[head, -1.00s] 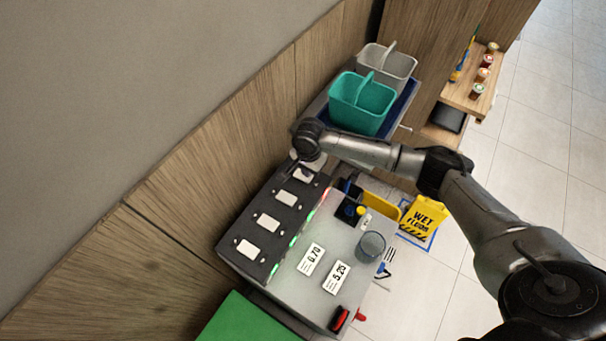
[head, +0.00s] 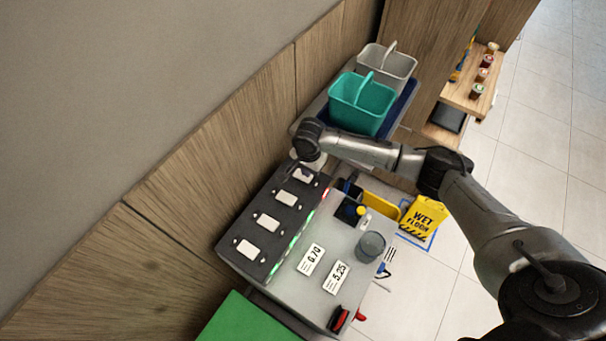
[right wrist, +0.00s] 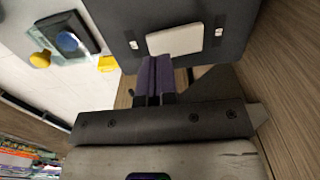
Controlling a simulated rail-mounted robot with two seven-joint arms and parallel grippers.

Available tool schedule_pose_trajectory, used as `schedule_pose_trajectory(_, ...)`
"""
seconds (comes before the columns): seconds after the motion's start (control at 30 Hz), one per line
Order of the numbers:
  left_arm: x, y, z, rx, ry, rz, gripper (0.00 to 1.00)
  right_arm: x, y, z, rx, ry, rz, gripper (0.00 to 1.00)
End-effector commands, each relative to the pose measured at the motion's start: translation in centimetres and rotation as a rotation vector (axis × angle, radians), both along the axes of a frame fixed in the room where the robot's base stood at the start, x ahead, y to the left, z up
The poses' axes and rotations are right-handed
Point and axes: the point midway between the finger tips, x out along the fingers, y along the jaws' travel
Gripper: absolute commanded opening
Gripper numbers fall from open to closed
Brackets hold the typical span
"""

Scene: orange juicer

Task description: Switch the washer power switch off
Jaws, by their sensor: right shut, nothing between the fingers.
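The black switch panel (head: 262,240) runs along the machine by the wall, with several white plates and small switches or buttons beside them. Lights run along its edge, mostly green, with red at the far end. My right gripper (head: 298,170) is at the far end of the panel, by the farthest white plate (head: 303,176). In the right wrist view my shut, empty fingers (right wrist: 155,62) point at the lower edge of a white plate (right wrist: 174,40) with small pale switches beside it (right wrist: 134,45). I cannot tell whether they touch. My left gripper is out of view.
A grey counter top (head: 300,290) bears two price cards and a grey cup (head: 371,245). Teal (head: 362,100) and grey (head: 388,62) caddies stand beyond my arm. A yellow wet-floor sign (head: 422,217) stands to the right. The wooden wall is close on the left.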

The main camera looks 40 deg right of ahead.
Motion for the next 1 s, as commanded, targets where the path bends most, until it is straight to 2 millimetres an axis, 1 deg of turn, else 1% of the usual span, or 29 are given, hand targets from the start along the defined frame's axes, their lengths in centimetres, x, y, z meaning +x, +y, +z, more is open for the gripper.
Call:
schedule_pose_trajectory(0.5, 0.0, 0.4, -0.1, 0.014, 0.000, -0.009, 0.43, 0.0, 0.0, -0.6, 0.000, 0.000, 0.000, 0.00)
schedule_pose_trajectory(1.0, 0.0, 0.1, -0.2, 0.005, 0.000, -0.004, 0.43, 0.0, 0.0, -1.3, 0.001, 0.000, 0.000, 0.00)
